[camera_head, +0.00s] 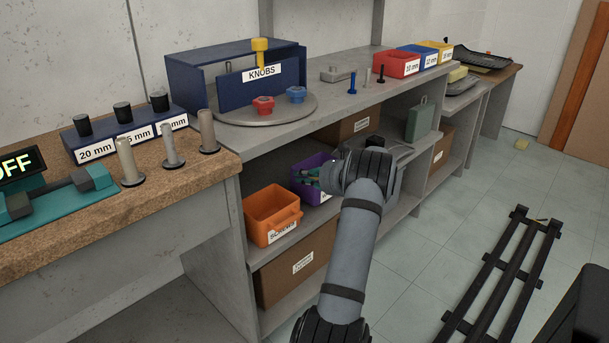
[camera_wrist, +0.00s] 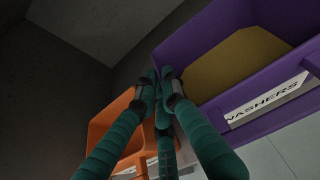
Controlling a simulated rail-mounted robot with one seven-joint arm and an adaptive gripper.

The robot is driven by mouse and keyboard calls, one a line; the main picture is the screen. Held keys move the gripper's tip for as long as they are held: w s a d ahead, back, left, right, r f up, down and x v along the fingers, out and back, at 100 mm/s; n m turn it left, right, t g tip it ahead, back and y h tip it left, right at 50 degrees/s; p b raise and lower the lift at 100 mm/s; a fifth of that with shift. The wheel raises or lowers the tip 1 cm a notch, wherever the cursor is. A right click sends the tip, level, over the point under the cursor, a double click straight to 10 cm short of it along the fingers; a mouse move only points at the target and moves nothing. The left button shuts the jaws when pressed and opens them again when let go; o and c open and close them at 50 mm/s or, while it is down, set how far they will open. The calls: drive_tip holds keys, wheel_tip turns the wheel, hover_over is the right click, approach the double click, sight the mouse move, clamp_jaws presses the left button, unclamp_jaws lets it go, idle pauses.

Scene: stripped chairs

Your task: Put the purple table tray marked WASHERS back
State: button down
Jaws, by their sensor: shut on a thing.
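The purple tray (camera_head: 300,187) is in the shelf opening under the grey bench, right of the orange bin. In the wrist view the purple tray (camera_wrist: 205,32) fills the upper right, with its WASHERS label on the outside of the near wall and a yellowish surface inside. My gripper (camera_wrist: 160,82) has teal fingers closed together at the tray's left edge, shut on the tray. In the head view my gripper (camera_head: 316,177) is largely hidden behind my wrist, which also covers the tray's right part. I cannot tell whether the tray touches the shelf.
The orange SCREWS bin (camera_head: 271,214) stands close on the left; it also shows in the wrist view (camera_wrist: 105,125). A brown labelled box (camera_head: 297,267) is on the shelf below. A grey-green container (camera_head: 420,121) stands to the right. The bench top (camera_head: 290,127) overhangs the shelf.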

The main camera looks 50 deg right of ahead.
wheel_tip(320, 180, down, 2)
drive_tip(key=shift+d+f+b, duration=0.1)
drive_tip(key=shift+b, duration=0.2)
drive_tip(key=c, duration=2.4)
unclamp_jaws()
drive_tip(key=shift+f, duration=0.2)
drive_tip(key=o, duration=0.4)
drive_tip(key=shift+o, duration=0.5)
drive_tip(key=shift+s+r, duration=0.1)
drive_tip(key=p+v, duration=0.2)
drive_tip(key=v, duration=1)
